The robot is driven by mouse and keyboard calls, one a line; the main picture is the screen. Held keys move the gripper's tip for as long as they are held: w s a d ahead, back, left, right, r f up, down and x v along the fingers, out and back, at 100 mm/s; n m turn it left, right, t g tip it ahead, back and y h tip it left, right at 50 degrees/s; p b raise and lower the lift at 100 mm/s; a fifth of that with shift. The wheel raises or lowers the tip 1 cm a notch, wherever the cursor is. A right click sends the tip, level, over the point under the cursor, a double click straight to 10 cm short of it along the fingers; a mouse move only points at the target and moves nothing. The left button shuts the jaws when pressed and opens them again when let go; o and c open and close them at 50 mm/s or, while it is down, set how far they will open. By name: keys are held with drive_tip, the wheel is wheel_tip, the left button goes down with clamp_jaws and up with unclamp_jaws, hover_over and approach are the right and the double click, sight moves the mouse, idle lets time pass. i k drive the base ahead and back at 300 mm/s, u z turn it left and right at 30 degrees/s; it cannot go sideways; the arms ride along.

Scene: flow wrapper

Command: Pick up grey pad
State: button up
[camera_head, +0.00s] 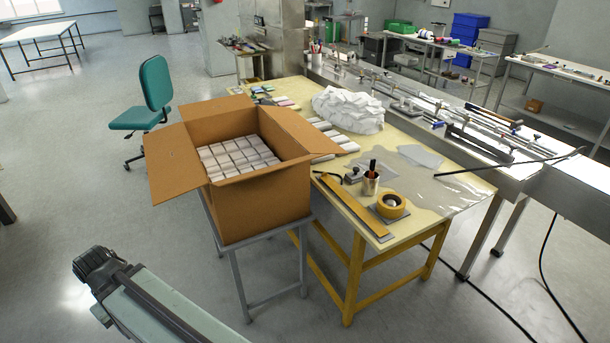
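A flat grey pad (377,215) lies on the yellow work table (418,232) near its front right part. A roll of yellow tape (391,205) sits on top of it and hides most of it, so only its edges show. A small grey block with a dark top (353,176) stands farther back on the same table; I cannot tell what it is. A pale green-grey link of my arm shows at the lower left, well apart from the table. My gripper is not visible.
An open cardboard box (262,211) full of white packs stands on a grey stand left of the table. A teal chair (153,84) stands behind.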

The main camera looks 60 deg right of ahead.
sight(356, 177)
drive_tip(key=u, duration=2.25)
drive_tip(key=k, duration=2.6)
drive_tip(key=z, duration=1.4)
drive_tip(key=i, duration=0.5)
drive_tip(key=z, duration=0.05)
